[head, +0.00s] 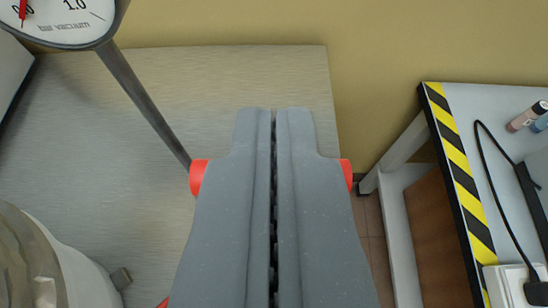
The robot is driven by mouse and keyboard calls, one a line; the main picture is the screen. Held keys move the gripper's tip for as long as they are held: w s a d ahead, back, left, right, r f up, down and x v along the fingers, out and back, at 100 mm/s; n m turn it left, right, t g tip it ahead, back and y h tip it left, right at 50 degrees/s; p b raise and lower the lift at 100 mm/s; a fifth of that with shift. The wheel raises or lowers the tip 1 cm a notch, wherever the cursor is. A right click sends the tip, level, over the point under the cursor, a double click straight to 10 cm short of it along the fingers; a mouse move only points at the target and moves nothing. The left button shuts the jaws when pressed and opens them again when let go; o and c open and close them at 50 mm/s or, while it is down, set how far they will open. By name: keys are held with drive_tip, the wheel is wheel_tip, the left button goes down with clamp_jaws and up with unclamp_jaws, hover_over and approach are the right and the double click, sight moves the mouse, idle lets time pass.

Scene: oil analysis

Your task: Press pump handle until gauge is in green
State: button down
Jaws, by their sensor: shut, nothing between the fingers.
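My gripper (274,120) is shut and empty in the middle of the head view, above a grey bench top (250,75). A round white gauge (62,20) marked "bar vacuum" is cut off at the top left. Its red needle (22,14) points near 0.0, and no green zone shows in the visible part. A dark grey rod (140,95) runs from the gauge down to behind my gripper. Red parts (198,176) show at both sides of my gripper; I cannot tell whether they belong to a handle behind it. No pump handle is clearly visible.
A pale round container (75,270) stands at the lower left. At the right, past a floor gap (371,225), is a table with a black and yellow striped edge (461,170). It bears small bottles (526,117), a black cable (490,170) and a white socket (505,285).

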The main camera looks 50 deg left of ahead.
drive_tip(key=p+x, duration=0.2)
drive_tip(key=p, duration=0.5)
drive_tip(key=shift+w+a, duration=0.1)
drive_tip(key=shift+w, duration=0.1)
drive_tip(key=shift+a+f, duration=0.15)
drive_tip(key=shift+f, duration=0.1)
drive_tip(key=shift+s+d+f+b, duration=0.1)
drive_tip(key=shift+d+f+b, duration=0.05)
drive_tip(key=shift+f+b, duration=0.9)
drive_tip(key=shift+s+d+f+b, duration=0.2)
drive_tip(key=shift+f+b, duration=0.6)
drive_tip(key=shift+b, duration=0.4)
drive_tip(key=shift+f, duration=0.1)
